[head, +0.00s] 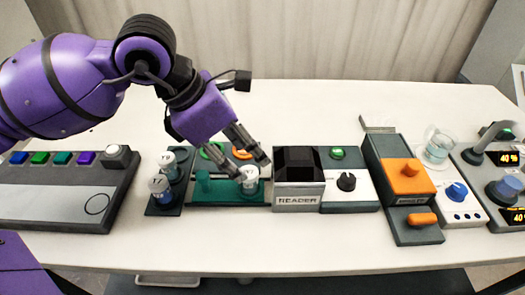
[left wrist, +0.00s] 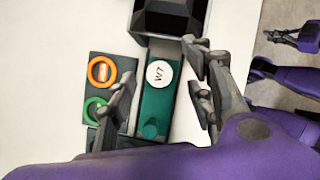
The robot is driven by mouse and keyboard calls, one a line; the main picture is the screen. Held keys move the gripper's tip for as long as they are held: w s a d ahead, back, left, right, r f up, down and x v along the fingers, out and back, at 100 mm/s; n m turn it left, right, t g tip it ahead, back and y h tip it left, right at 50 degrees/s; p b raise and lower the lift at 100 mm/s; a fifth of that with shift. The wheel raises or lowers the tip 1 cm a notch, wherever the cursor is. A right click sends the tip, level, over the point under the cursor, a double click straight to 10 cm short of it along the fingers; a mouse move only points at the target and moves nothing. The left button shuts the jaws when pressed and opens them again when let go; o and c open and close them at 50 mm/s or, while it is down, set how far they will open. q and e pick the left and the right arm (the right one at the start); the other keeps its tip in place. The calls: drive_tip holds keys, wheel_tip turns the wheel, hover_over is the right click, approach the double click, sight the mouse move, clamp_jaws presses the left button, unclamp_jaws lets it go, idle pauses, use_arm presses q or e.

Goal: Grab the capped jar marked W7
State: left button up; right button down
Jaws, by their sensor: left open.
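The capped jar marked W7 (left wrist: 159,73) has a white lid and stands upright on a green slide-like base (left wrist: 155,105). In the head view the jar (head: 249,183) is beside the reader, at the right end of that green base (head: 225,191). My left gripper (head: 252,169) is open, its fingers reaching down over the jar. In the left wrist view the jar's lid lies between the left fingers (left wrist: 160,68), with nothing held; I cannot tell whether they touch it. My right gripper (left wrist: 297,39) shows small at the upper right of the left wrist view, its opening unclear.
The black-topped reader (head: 298,195) is close on the right of W7. Orange (left wrist: 102,71) and green rings lie behind the green base. The table front is clear.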

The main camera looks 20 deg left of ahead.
sight(246, 171)
use_arm(q)
drive_tip(key=shift+y, duration=0.5)
drive_tip(key=f, duration=0.5)
drive_tip(key=w+f, duration=0.1)
drive_tip(key=f, duration=0.2)
drive_tip(key=shift+w+d+f, duration=0.1)
drive_tip(key=shift+d+f, duration=0.05)
drive_tip(key=shift+f, duration=0.05)
drive_tip(key=c, duration=1.2)
drive_tip(key=shift+o, duration=0.2)
drive_tip(key=shift+r, duration=0.15)
